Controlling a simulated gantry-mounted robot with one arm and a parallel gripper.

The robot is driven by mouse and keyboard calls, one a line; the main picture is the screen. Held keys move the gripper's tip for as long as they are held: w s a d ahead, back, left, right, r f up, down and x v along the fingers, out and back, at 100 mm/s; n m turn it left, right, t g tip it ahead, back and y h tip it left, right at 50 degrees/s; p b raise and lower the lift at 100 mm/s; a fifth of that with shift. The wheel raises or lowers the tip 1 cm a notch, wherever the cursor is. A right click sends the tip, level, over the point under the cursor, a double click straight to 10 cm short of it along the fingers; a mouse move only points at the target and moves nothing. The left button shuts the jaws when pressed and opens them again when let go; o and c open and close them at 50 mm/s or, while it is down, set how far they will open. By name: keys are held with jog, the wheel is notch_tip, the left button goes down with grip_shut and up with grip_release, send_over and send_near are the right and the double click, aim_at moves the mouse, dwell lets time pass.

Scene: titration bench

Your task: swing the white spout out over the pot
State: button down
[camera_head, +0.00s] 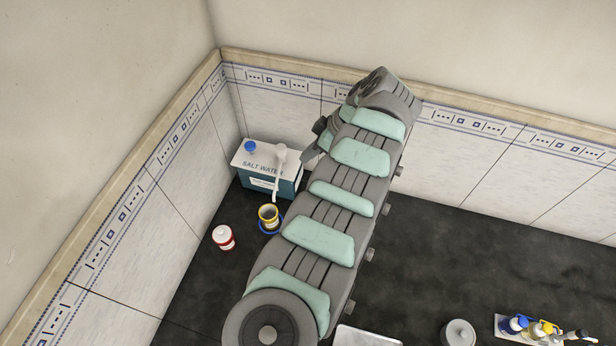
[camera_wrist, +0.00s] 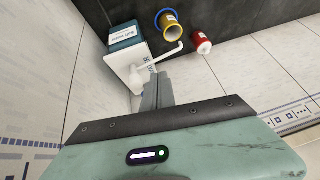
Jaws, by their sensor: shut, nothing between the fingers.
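The white spout (camera_head: 278,172) sits on top of the salt water box (camera_head: 262,186) and points forward past its front edge. It also shows in the wrist view (camera_wrist: 160,62), its tip close to the rim of the yellow pot (camera_wrist: 173,30). I cannot tell whether the tip is over the opening. The pot (camera_head: 268,213) stands in front of the box, with a blue ring at its base. My gripper (camera_wrist: 158,80) is shut and empty, its fingers close beside the spout's base; contact is unclear. In the head view it is mostly hidden by my arm.
A red jar with a white lid (camera_head: 223,237) stands left of the pot. Tiled walls are close behind and left. A blue cap (camera_head: 250,147) is on the box. A round grey container (camera_head: 459,333) and a rack of bottles (camera_head: 540,330) are far right.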

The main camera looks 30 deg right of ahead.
jog(key=n, duration=0.2)
jog(key=p, duration=0.3)
send_near(278, 173)
jog(key=a+f, duration=0.3)
jog(key=f, duration=0.3)
jog(key=shift+a+n, duration=0.3)
jog(key=shift+a, duration=0.1)
